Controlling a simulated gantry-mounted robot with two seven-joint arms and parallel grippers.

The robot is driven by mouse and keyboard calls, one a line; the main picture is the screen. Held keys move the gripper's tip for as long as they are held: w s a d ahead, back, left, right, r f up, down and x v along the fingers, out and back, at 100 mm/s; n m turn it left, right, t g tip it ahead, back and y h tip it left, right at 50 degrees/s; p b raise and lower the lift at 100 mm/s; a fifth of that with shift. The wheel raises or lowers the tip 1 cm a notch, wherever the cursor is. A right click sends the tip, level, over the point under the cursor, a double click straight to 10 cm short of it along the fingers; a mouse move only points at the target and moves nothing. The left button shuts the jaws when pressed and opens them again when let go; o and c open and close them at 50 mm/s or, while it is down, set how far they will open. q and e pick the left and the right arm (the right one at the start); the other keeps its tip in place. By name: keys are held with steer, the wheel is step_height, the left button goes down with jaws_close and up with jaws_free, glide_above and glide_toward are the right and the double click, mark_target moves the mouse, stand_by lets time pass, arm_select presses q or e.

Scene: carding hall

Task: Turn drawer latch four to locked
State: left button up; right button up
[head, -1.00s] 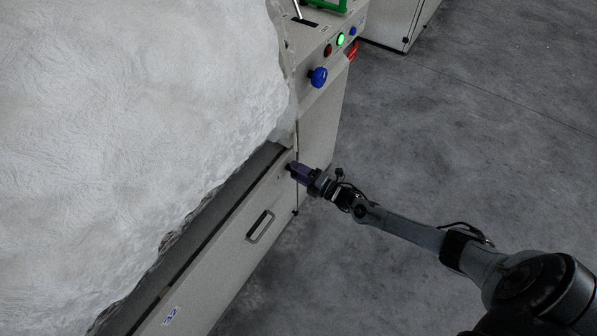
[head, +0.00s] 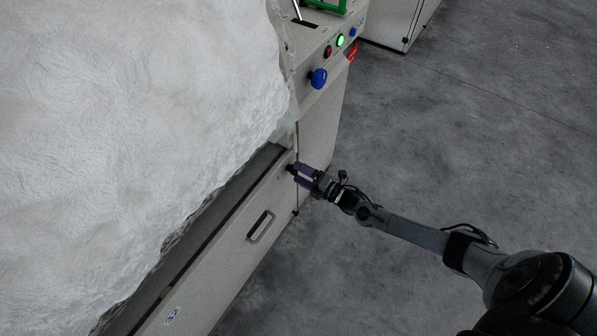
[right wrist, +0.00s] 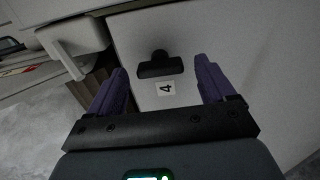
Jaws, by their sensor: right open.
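Drawer latch four (right wrist: 160,67) is a black knob with a flat crossbar, which lies nearly level across the right wrist view. A white label with a sideways 4 (right wrist: 166,88) sits just below it. My right gripper (head: 293,170) is at the upper right corner of the drawer front (head: 222,262) in the head view. It is open, with one purple finger on each side of the latch in the right wrist view; I see gaps and no contact. In the head view the fingers mostly hide the latch. My left gripper is out of view.
A drawer handle (head: 260,226) is on the drawer front. A large white fibre mass (head: 130,130) fills the left. A blue knob (head: 318,78), a lit green button (head: 340,40) and a red button (head: 328,51) are above. Grey floor (head: 450,130) lies clear at right.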

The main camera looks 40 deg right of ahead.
steer(key=p+v, duration=0.3)
steer(key=v, duration=0.6)
steer(key=shift+s, duration=0.3)
steer(key=shift+r, duration=0.1)
